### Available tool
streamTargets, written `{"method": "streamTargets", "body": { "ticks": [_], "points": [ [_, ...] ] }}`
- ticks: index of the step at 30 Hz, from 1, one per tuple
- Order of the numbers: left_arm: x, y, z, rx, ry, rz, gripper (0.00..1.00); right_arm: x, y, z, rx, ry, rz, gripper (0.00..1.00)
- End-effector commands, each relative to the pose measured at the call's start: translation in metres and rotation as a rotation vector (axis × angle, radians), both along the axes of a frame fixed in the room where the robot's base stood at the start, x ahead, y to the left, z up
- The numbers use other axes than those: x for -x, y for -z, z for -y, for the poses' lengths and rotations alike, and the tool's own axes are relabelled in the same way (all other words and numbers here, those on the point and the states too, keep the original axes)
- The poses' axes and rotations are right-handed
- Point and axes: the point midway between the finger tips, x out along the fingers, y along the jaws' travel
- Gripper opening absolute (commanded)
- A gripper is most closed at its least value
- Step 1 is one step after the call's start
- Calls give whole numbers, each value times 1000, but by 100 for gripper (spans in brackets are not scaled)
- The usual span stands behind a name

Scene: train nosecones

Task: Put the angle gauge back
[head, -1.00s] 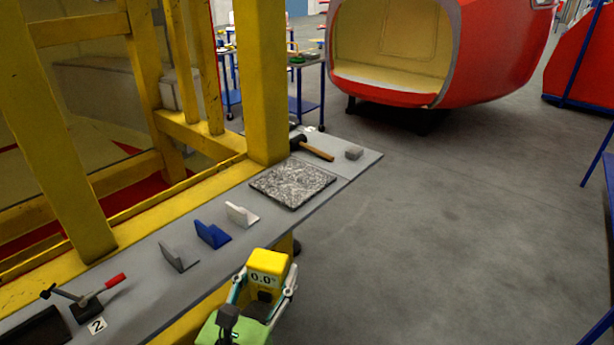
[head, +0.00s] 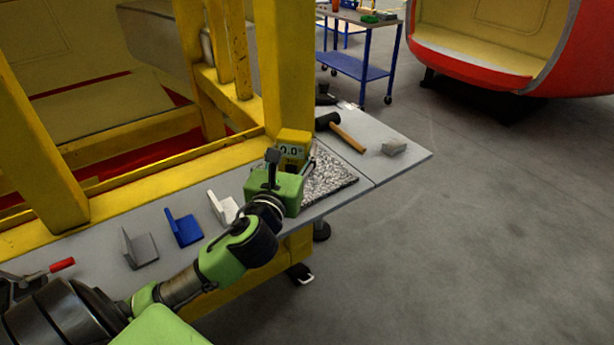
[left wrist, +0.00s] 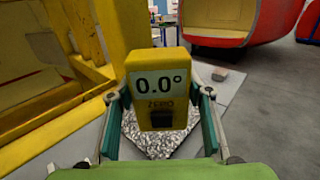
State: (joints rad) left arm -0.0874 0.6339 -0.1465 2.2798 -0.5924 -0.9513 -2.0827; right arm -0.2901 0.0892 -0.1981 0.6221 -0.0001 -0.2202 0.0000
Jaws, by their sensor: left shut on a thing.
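The angle gauge is a yellow block (head: 293,138) with a display reading 0.0°. It also shows large and upright in the left wrist view (left wrist: 157,111). My left gripper (left wrist: 160,118) is shut on it, one finger on each side; it shows in the head view (head: 291,160) over the speckled grey mat (head: 331,178) on the bench. The gripper and gauge hide part of the mat. I cannot tell whether the gauge touches the mat. My right gripper is not in view.
On the bench (head: 405,149) are a hammer (head: 346,138), a grey block (head: 394,147) and white (head: 222,207), blue (head: 183,228) and grey (head: 140,248) angle pieces. A yellow post (head: 285,70) rises close behind the gauge. Open floor lies to the right.

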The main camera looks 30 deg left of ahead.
Motion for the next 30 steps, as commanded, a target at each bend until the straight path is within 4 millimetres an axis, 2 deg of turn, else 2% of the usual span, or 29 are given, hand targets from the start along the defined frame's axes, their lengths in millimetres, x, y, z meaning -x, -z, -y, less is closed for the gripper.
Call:
{"method": "streamTargets", "body": {
  "ticks": [3,8,13,18,24,30],
  "points": [
    [-8,-9,-20,4,-41,8,18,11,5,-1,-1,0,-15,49],
    [-29,-2,-31,11,-52,6,18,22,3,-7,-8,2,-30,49],
    [-62,14,-41,11,-52,6,18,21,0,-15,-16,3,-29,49],
    [-94,30,-51,12,-50,6,18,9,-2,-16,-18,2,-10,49],
    [-120,66,-59,11,-50,6,18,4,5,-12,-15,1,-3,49],
    [-134,82,-64,10,-48,7,18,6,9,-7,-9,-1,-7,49]
  ]
}}
